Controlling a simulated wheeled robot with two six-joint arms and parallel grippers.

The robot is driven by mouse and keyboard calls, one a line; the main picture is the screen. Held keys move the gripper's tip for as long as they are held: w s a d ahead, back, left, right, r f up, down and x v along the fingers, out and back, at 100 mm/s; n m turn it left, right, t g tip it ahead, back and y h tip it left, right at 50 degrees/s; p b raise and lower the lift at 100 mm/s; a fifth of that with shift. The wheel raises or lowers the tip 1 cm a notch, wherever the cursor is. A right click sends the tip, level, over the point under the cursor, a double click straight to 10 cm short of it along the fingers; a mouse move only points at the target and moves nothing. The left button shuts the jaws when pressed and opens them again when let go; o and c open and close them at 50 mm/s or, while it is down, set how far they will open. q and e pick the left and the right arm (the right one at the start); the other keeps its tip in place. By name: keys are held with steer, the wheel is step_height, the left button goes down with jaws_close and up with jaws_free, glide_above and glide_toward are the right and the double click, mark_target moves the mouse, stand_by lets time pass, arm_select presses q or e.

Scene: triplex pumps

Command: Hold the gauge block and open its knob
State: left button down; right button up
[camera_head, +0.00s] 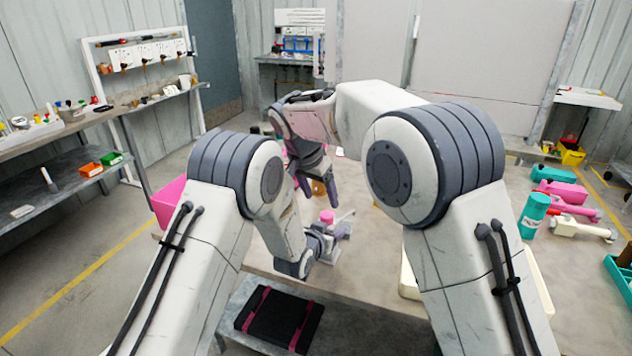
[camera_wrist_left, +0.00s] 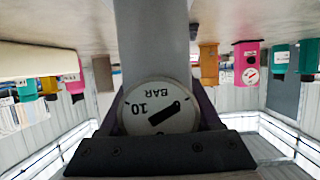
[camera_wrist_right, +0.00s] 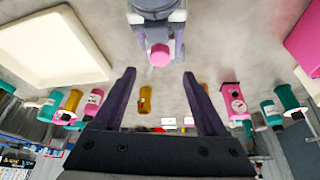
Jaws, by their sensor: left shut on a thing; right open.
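The gauge block (camera_wrist_left: 150,45) is a grey block with a round white dial marked 10 BAR and a black pointer in the left wrist view. My left gripper (camera_head: 328,238) is shut on it low over the table; its fingers lie on both sides of the dial (camera_wrist_left: 155,108). The pink knob (camera_wrist_right: 160,55) is on the block and also shows in the head view (camera_head: 327,216). My right gripper (camera_wrist_right: 158,76) is open and empty. In the right wrist view the knob lies just beyond and between its fingertips, apart from them. In the head view this gripper (camera_head: 318,186) points down above the knob.
A cream tray (camera_wrist_right: 50,48) and a magenta bin (camera_head: 168,200) are on either side of the work spot. Several coloured bottles, such as a yellow one (camera_wrist_right: 145,100), stand on the table. My arms hide much of the table in the head view.

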steer(key=shift+v, duration=2.3)
arm_select(q)
jaws_free()
